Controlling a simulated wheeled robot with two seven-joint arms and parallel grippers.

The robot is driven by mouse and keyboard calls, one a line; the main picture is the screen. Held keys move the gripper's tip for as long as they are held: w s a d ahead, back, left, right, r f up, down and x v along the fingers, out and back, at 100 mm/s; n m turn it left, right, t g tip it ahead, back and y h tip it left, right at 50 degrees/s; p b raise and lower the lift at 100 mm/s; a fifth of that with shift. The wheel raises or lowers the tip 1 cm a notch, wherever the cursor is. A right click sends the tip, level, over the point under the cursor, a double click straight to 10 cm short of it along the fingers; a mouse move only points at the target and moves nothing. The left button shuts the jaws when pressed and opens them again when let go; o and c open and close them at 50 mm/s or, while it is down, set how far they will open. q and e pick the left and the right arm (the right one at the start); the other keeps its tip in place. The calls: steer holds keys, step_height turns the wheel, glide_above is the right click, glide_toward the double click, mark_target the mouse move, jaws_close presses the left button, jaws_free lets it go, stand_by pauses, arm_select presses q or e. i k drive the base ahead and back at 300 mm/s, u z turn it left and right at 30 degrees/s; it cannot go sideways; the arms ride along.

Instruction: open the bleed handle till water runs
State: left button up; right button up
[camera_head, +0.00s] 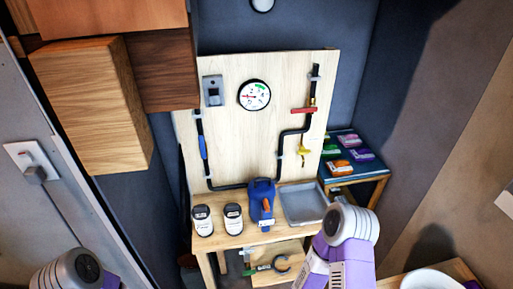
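A pale wooden board (235,140) stands upright with black piping on it. On its right pipe are a red handle (303,111), lying level across the pipe, and a yellow handle (304,151) below it. A blue handle or sleeve (203,147) is on the left pipe. I cannot tell for certain which is the bleed handle. A round white gauge (254,95) is mounted near the top. A grey tray (302,204) sits below the yellow handle; I see no running water. My left and right arm links show at the bottom, apart from the board; neither gripper shows.
A blue device (262,203) with an orange part and two white jars (203,221) (233,219) stand on the wooden table (232,239). A side table (365,172) holds several coloured packets. Wooden cabinets (95,100) project at upper left. A white bowl (432,281) is at lower right.

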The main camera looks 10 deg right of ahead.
mark_target(303, 151)
steer(key=k, duration=0.5)
steer(key=u, duration=1.2)
steer(key=i, duration=0.95)
steer(key=z, duration=2.4)
